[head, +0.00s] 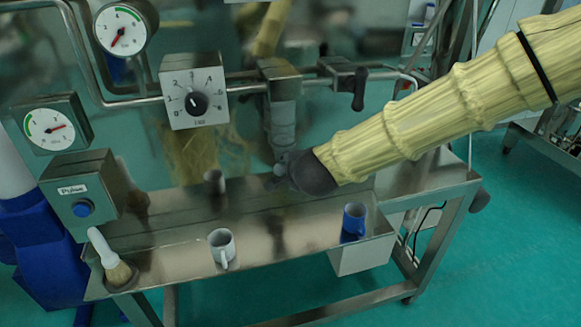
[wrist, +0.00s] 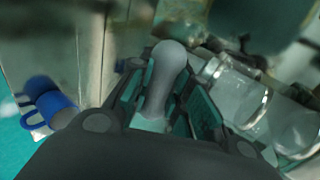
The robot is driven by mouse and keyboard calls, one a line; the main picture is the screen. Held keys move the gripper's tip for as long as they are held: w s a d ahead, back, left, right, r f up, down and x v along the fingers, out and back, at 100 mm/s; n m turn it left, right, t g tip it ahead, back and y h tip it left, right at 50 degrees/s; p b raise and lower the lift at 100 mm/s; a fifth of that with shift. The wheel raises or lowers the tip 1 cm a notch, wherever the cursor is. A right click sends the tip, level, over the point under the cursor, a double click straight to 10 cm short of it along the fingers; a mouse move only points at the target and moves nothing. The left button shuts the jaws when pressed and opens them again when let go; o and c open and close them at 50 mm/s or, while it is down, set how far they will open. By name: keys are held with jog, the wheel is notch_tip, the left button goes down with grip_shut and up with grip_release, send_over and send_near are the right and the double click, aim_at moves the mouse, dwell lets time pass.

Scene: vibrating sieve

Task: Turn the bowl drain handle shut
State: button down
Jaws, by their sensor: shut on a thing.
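The bowl drain handle (wrist: 168,65) is a grey, rounded lever, seen close up in the wrist view. My gripper (wrist: 165,100) is shut on it, with one finger on each side. In the head view my gripper (head: 283,172) is at the lower end of a clear vertical tube (head: 283,125), above the steel shelf. There the handle is mostly hidden by the gripper and my yellow-sleeved arm. I cannot tell how far the handle is turned.
A dial box (head: 193,92), gauges (head: 125,28) and a dark-handled valve (head: 358,88) are on the pipes above.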

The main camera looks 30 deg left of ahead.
jog(key=c, duration=1.6)
grip_release()
jog(key=v, duration=1.2)
jog(key=shift+f, duration=0.1)
